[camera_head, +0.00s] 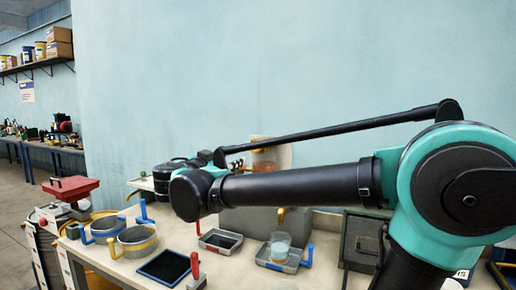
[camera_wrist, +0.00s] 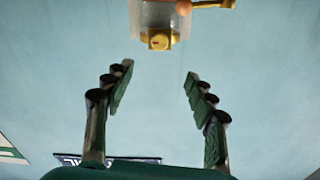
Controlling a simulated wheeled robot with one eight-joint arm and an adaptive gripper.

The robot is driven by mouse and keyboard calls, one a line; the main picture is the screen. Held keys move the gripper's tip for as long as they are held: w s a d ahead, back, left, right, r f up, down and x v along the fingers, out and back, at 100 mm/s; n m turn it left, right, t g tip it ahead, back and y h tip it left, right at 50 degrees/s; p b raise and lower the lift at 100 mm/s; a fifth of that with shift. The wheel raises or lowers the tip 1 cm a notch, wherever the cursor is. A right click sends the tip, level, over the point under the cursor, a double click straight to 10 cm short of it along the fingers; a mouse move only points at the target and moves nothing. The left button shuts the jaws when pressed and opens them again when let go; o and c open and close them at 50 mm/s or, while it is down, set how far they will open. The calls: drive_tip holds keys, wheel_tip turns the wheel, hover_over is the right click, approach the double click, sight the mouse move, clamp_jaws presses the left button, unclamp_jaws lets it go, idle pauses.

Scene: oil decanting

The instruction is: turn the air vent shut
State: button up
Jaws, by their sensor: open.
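In the wrist view a clear container (camera_wrist: 146,20) hangs at the top edge, partly cut off. A yellow round fitting (camera_wrist: 158,40) sits at its near end. A yellow lever (camera_wrist: 213,4) with an orange part (camera_wrist: 184,7) beside it shows at the top right; I cannot tell which piece is the air vent. My gripper (camera_wrist: 156,78) is open and empty, its two fingers wide apart, with the container beyond the fingertips and touching neither. In the head view a container with orange contents (camera_head: 264,160) shows partly behind my arm; my gripper is not clearly seen there.
The workbench holds a grey pot with a yellow handle (camera_head: 137,240), a blue-handled pot (camera_head: 105,228), a dark tray (camera_head: 165,267), a red-handled tool (camera_head: 196,271), a glass beaker (camera_head: 280,245) and a green box (camera_head: 362,240). A plain wall (camera_head: 230,70) stands behind. My arm crosses above the bench.

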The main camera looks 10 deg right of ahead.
drive_tip(key=x, duration=1.7)
drive_tip(key=shift+w+d, duration=0.2)
drive_tip(key=c, duration=1.2)
